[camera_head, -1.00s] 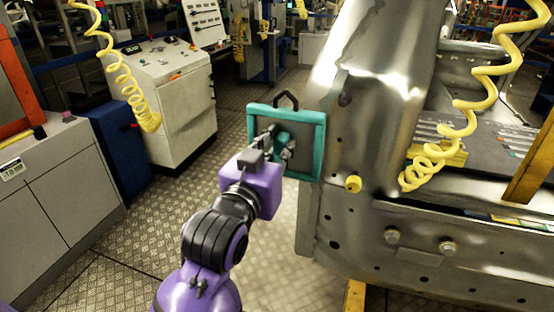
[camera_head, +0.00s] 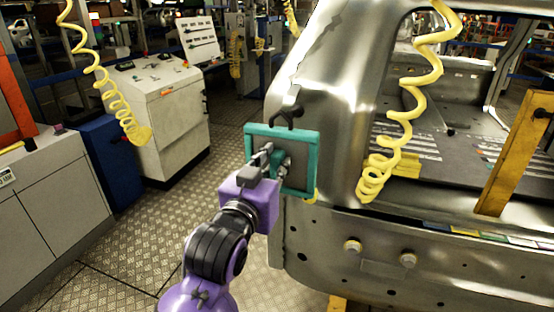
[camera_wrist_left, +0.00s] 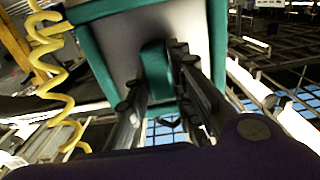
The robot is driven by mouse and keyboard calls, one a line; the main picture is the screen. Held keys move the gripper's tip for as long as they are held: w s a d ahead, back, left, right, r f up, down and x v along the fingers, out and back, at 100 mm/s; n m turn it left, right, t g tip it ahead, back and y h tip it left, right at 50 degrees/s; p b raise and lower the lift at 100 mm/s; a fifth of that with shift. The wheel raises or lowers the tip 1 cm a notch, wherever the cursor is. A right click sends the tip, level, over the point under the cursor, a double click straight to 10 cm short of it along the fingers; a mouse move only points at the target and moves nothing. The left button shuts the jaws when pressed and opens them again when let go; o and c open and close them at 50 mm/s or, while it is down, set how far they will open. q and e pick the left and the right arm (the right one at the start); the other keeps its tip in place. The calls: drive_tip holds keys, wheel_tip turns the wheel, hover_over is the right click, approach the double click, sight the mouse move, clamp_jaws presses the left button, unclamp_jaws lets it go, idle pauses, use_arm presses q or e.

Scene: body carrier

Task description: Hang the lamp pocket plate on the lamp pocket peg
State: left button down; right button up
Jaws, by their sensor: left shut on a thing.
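The lamp pocket plate (camera_head: 297,151) is a grey panel in a teal frame with a dark loop on its top edge. My left gripper (camera_head: 273,161) is shut on the teal grip at the plate's near face. The left wrist view shows the plate (camera_wrist_left: 183,22) above and the gripper fingers (camera_wrist_left: 158,75) on either side of the teal grip. The plate is held roughly upright in front of the car body's left edge. A yellow stub (camera_head: 312,197) on the body is mostly hidden by the plate's lower right corner. I cannot clearly identify the lamp pocket peg.
The metal car body (camera_head: 335,95) fills the right side. A coiled yellow hose (camera_head: 411,110) hangs before it, and another hose (camera_head: 105,85) hangs at left. A white console (camera_head: 165,115) and grey cabinet (camera_head: 45,200) stand at left. Bare floor (camera_head: 130,245) lies between.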

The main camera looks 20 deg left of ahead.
use_arm(q)
drive_tip(key=shift+a+f, duration=0.15)
drive_tip(key=shift+a, duration=0.15)
drive_tip(key=shift+w+d+f, duration=0.1)
drive_tip(key=shift+w+f, duration=0.05)
drive_tip(key=shift+w, duration=1.35)
drive_tip(key=shift+w+d+f, duration=0.1)
drive_tip(key=shift+w+f, duration=0.05)
drive_tip(key=shift+w, duration=1.35)
drive_tip(key=shift+w+d, duration=0.1)
drive_tip(key=shift+w, duration=1.75)
drive_tip(key=shift+w+f, duration=0.3)
drive_tip(key=shift+w, duration=0.15)
drive_tip(key=shift+w+f, duration=0.15)
drive_tip(key=shift+f, duration=0.25)
